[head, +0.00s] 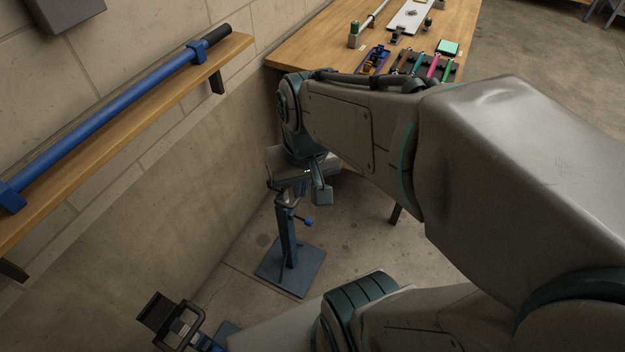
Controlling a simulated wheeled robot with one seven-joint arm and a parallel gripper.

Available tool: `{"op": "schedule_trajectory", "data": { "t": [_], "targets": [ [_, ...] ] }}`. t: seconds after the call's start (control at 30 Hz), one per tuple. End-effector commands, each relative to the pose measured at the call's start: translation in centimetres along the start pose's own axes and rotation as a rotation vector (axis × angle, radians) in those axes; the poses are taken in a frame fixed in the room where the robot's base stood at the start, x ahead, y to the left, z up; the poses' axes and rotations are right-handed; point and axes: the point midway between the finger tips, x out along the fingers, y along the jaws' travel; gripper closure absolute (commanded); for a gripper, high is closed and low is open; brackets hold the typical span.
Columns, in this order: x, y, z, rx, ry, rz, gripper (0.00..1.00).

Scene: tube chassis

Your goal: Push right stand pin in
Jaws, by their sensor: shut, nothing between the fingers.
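The right stand (290,262) is a dark blue post on a square base plate, standing on the floor beside the wall. A small bright blue pin knob (308,221) sticks out from the right side of its post. My gripper (321,196) points down just above and slightly right of the knob. Its fingers look shut and hold nothing. I cannot tell whether they touch the knob or how far in the pin sits. The top of the stand is partly hidden behind my wrist.
Another stand (176,325) with a dark bracket is at the bottom left, cut off by the frame. A wooden shelf (115,137) on the left wall carries a long blue tube (110,118). A wooden workbench (330,42) with tools stands behind my arm.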

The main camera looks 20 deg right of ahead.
Motion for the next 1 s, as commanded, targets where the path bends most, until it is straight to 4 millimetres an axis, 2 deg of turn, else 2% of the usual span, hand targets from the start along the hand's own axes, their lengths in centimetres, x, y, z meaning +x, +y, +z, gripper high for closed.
{"op": "schedule_trajectory", "data": {
  "t": [0.03,0.1,0.57,0.77,1.0],
  "targets": [
    [2.7,0.4,0.2,0.055,-0.054,-0.017,1.0],
    [5.5,0.9,0.3,0.147,-0.131,-0.053,1.0],
    [23.2,5.3,-0.8,0.856,-0.581,-0.46,1.0],
    [30.8,8.7,-1.9,1.163,-0.705,-0.71,1.0],
    [40.3,14.6,-2.5,1.52,-0.782,-1.066,1.0]
  ]
}}
